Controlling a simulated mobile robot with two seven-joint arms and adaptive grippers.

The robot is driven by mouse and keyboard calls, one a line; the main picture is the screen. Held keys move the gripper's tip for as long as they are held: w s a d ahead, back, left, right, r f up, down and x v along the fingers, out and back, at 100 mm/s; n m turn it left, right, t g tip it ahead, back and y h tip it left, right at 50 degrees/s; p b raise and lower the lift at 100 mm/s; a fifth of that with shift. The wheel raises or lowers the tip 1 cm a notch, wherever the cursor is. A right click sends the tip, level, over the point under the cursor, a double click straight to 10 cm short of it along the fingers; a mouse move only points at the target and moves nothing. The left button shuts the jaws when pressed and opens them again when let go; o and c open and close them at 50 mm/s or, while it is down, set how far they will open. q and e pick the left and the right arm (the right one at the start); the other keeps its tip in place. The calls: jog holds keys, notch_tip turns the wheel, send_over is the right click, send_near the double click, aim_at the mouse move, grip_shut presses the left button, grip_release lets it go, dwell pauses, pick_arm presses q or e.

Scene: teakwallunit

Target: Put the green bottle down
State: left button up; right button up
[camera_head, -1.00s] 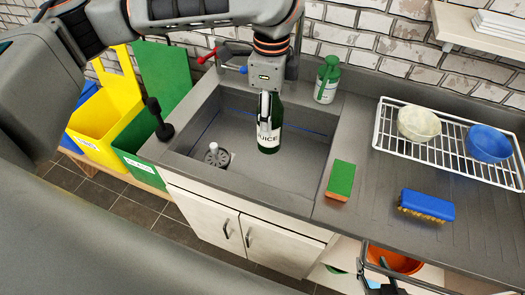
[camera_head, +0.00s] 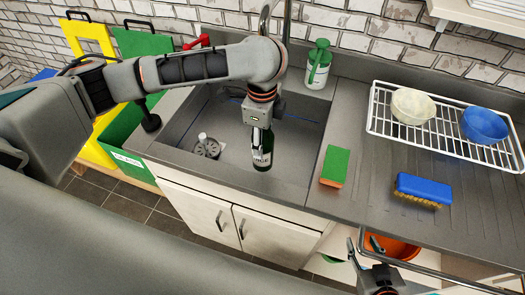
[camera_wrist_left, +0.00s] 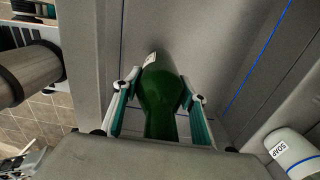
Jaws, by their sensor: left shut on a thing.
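The green bottle (camera_head: 263,152), with a white label, is upright over the sink (camera_head: 290,158) basin in the head view, near its front wall. My left gripper (camera_head: 261,132) comes down from above and is shut on it. In the left wrist view the bottle (camera_wrist_left: 160,92) lies between the two fingers (camera_wrist_left: 160,105). I cannot tell whether its base touches the sink floor. My right gripper (camera_head: 363,246) is at the lower right of the head view, below the counter's front edge, with its fingers apart and empty.
A green soap bottle (camera_head: 318,66) stands behind the sink. A green and orange sponge (camera_head: 335,166) and a blue brush (camera_head: 423,187) lie on the counter to the right. A white rack (camera_head: 443,137) holds a cream bowl (camera_head: 412,106) and a blue bowl (camera_head: 484,125).

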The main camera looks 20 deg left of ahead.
pick_arm(q)
notch_tip(320, 180, down, 4)
jog(key=shift+r+b, duration=0.1)
jog(key=shift+b, duration=0.4)
jog(key=shift+f, duration=0.3)
pick_arm(e)
jog(key=shift+s+d+f, duration=0.1)
jog(key=shift+f, duration=0.4)
jog(key=shift+s+d+f, duration=0.1)
jog(key=shift+f, duration=0.4)
pick_arm(q)
jog(key=o, duration=1.5)
jog(key=shift+f, duration=0.1)
jog(key=shift+o, duration=0.3)
pick_arm(e)
jog(key=shift+w+r, duration=0.15)
jog(key=shift+r, duration=0.3)
